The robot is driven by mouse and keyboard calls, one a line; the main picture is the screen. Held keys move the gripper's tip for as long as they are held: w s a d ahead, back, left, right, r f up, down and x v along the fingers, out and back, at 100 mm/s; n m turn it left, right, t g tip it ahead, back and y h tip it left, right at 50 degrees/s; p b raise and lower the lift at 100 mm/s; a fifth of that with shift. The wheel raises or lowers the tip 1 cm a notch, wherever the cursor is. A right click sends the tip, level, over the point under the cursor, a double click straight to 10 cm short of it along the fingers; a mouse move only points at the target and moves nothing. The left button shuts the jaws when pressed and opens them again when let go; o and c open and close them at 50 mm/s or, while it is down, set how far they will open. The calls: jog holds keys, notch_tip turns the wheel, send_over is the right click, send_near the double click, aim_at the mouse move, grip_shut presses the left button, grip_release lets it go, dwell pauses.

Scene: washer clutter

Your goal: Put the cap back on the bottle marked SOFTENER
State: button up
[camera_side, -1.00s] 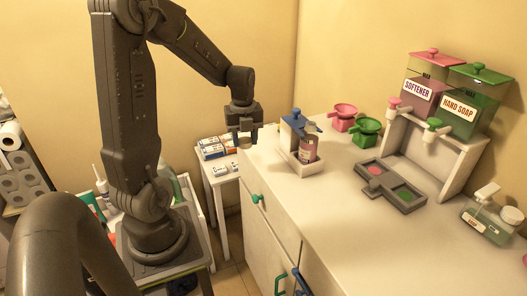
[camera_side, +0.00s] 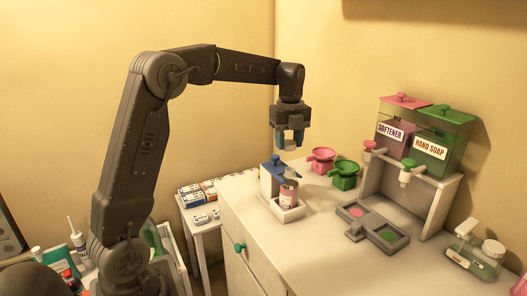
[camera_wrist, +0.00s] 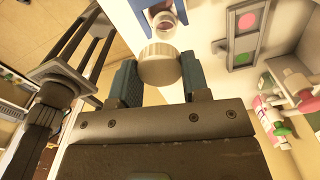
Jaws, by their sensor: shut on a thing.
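My gripper (camera_side: 290,143) is shut on a pale ribbed cap (camera_wrist: 160,64), which sits between the two finger pads in the wrist view. In the side view the gripper hangs above the counter, above the small bottle and apart from it. The bottle (camera_side: 289,193), with pinkish contents and a label too small to read, stands upright in a white holder (camera_side: 289,213) with a blue part. In the wrist view the bottle's round top (camera_wrist: 164,21) shows just beyond the cap. The word SOFTENER (camera_side: 391,133) is legible on the pink-lidded dispenser.
A pink funnel (camera_side: 322,160) and a green funnel (camera_side: 346,174) stand behind the bottle. A grey two-well tray (camera_side: 377,228) lies to the right. The HAND SOAP dispenser (camera_side: 433,151) and a pump bottle (camera_side: 474,256) stand farther right. The counter front (camera_side: 325,258) is clear.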

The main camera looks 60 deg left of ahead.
jog(key=shift+w+d, duration=0.3)
jog(key=shift+f, duration=2.8)
jog(key=shift+f, duration=1)
dwell(0.6)
jog(key=o, duration=1.4)
jog(key=shift+c, duration=0.2)
jog(key=shift+r, duration=3.5)
